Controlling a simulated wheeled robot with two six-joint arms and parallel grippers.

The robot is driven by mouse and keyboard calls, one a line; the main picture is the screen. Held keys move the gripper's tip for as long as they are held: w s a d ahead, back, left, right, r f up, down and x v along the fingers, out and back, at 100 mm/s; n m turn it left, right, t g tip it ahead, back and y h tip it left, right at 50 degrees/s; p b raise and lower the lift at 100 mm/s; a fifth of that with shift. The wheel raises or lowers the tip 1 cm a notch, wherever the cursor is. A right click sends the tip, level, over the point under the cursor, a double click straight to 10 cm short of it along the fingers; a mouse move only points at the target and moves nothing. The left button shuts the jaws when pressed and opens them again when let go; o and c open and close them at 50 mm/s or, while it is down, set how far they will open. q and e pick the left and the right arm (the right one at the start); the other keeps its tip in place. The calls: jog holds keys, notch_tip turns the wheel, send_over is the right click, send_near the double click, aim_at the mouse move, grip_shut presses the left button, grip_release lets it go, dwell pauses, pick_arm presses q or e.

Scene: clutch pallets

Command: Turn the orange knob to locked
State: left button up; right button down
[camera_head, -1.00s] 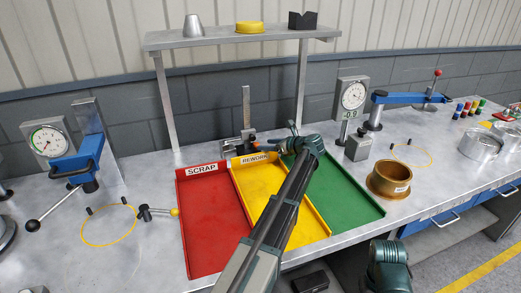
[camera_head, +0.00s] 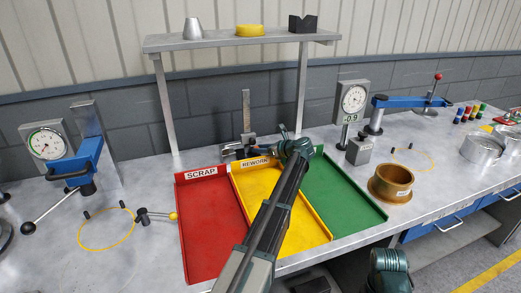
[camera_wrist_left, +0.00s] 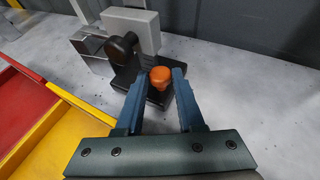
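The orange knob (camera_wrist_left: 161,76) shows in the left wrist view on a dark base, beside a black rounded knob (camera_wrist_left: 122,45) and a light grey block (camera_wrist_left: 133,24). My left gripper (camera_wrist_left: 158,84) is open, with one blue finger on each side of the orange knob; contact cannot be told. In the head view, my left gripper (camera_head: 258,152) reaches left to the foot of the upright gauge stand (camera_head: 246,112), behind the yellow tray. The orange knob is not clearly visible there. My right gripper is out of view.
The red scrap tray (camera_head: 212,225), yellow rework tray (camera_head: 308,232) and green tray (camera_head: 340,190) lie in front of the stand. A shelf (camera_head: 240,38) spans above. A dial gauge (camera_head: 352,100) and a bronze ring (camera_head: 390,184) stand to the right.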

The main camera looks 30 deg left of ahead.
pick_arm(q)
grip_shut()
jog(key=shift+s, duration=0.15)
jog(key=m+t, duration=0.1)
jog(key=m+t+h, duration=0.1)
jog(key=shift+s+a+m+t, duration=0.1)
jog(key=shift+s+m+t, duration=0.2)
jog(key=shift+s+t, duration=0.1)
jog(key=shift+a+m+t+h, duration=0.1)
jog(key=shift+m+t+h, duration=0.8)
jog(key=shift+m+t, duration=0.6)
jog(key=o, duration=0.8)
grip_release()
jog(key=shift+o, duration=0.2)
